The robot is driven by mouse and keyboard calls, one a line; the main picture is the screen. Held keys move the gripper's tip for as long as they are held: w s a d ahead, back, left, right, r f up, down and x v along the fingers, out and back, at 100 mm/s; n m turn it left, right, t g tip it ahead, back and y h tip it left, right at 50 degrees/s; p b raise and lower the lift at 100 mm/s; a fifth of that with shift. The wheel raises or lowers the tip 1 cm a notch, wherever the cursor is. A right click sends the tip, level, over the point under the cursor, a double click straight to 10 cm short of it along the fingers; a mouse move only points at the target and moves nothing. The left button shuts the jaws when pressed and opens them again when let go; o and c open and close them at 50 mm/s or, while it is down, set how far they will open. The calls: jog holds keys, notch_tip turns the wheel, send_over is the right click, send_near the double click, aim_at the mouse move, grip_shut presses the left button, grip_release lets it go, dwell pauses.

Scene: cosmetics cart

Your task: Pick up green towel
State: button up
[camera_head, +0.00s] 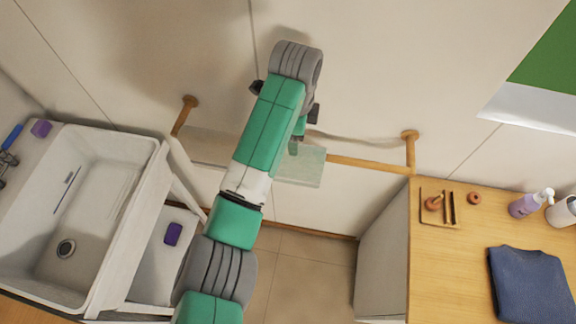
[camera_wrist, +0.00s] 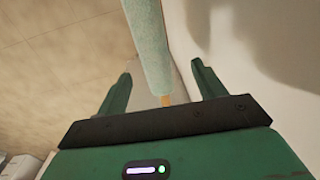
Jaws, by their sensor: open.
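The pale green towel (camera_head: 308,166) hangs over a wooden wall rail in the head view, partly hidden behind my arm. In the wrist view the towel (camera_wrist: 148,45) shows edge-on as a narrow strip between my two fingers, with visible space on both sides. My gripper (camera_wrist: 160,78) is open and empty, with one dark green finger on each side of the towel. In the head view my gripper (camera_head: 298,140) is mostly hidden by the arm, close to the towel at the rail.
The wooden rail (camera_head: 370,165) runs along the wall between two brackets. A paler cloth (camera_head: 205,149) hangs left of my arm. A white sink (camera_head: 90,190) stands left. A wooden counter (camera_head: 450,270) at right holds a folded blue cloth (camera_head: 530,285) and a purple pump bottle (camera_head: 522,206).

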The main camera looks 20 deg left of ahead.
jog(key=shift+s+a+f+g, duration=0.4)
jog(key=shift+s+a+f, duration=0.15)
jog(key=shift+a, duration=0.1)
jog(key=f, duration=0.7)
jog(key=shift+w+a+f+p, duration=0.2)
jog(key=shift+f+p, duration=0.15)
jog(key=shift+f, duration=0.05)
jog(key=shift+c, duration=0.4)
jog(key=c, duration=1.4)
jog(key=shift+o, duration=0.2)
jog(key=shift+r, duration=0.1)
jog(key=shift+r, duration=0.1)
notch_tip(320, 180, up, 28)
jog(key=p, duration=0.5)
jog(key=shift+p, duration=0.4)
